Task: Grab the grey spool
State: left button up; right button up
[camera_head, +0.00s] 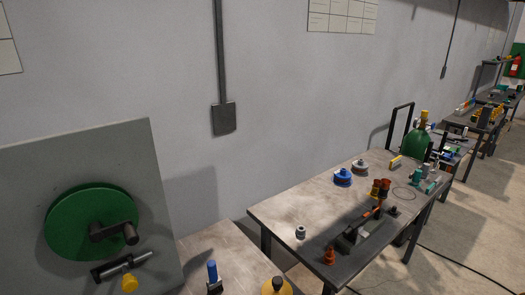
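A grey spool (360,167) sits on the grey-topped workbench (290,207), towards its back edge. It stands just behind and to the right of a similar blue spool (343,178). A small pale grey ring-like part (300,232) lies on the near left part of the same bench; it is too small to name. Neither of my grippers shows in the head view.
A grey panel with a green wheel and crank (80,225) stands at the left. A nearer table (215,245) holds a blue-topped item (212,272). An orange part (329,256) and a dark tool (352,237) lie at the bench's front.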

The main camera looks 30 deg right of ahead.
aim_at(359, 166)
jog(key=z, duration=1.8)
jog(key=i+l+z, duration=0.6)
jog(key=i+z, duration=0.2)
jog(key=i, duration=0.15)
jog(key=i+l+z, duration=0.15)
jog(key=i+z, duration=0.2)
jog(key=i, duration=1.05)
